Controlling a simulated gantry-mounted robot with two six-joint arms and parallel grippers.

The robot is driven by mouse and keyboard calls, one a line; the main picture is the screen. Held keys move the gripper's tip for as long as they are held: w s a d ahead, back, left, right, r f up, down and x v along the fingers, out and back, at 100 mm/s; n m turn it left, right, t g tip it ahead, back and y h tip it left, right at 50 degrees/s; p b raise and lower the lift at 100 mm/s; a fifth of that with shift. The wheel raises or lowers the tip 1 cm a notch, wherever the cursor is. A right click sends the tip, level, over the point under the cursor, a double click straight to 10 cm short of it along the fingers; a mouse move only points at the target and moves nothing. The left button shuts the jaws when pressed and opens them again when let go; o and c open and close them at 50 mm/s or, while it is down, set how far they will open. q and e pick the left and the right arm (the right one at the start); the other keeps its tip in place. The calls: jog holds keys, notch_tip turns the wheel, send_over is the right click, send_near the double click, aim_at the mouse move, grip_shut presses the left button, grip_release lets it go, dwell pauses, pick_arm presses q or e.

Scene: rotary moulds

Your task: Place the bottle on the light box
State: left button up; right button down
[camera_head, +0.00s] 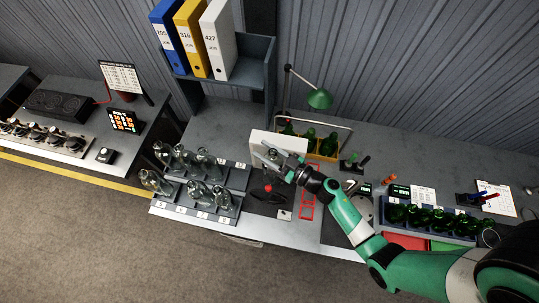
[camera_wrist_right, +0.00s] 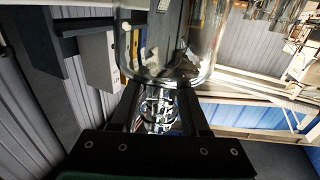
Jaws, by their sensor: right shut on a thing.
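My right gripper (camera_head: 278,160) reaches in from the right and is shut on a clear glass bottle (camera_head: 267,157). In the right wrist view the bottle (camera_wrist_right: 165,45) fills the top middle, with its body beyond the fingers and its neck between them (camera_wrist_right: 160,105). The white upright panel that looks like the light box (camera_head: 260,136) stands right behind the gripper, partly hidden by it. Whether the bottle touches it or its base, I cannot tell. My left gripper is not in view.
Several clear bottles (camera_head: 186,158) stand in grey racks left of the gripper. A red-knobbed control (camera_head: 268,188) lies in front of it. Behind are green bottles in a yellow crate (camera_head: 326,152) and a green lamp (camera_head: 320,98). More green bottles (camera_head: 418,214) stand at the right.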

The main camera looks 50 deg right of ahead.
notch_tip(320, 180, down, 10)
jog(key=b, duration=0.7)
jog(key=shift+c, duration=2)
grip_release()
jog(key=shift+f, duration=0.1)
jog(key=s+d+p, duration=0.1)
jog(key=s+p, duration=0.1)
jog(key=s, duration=1)
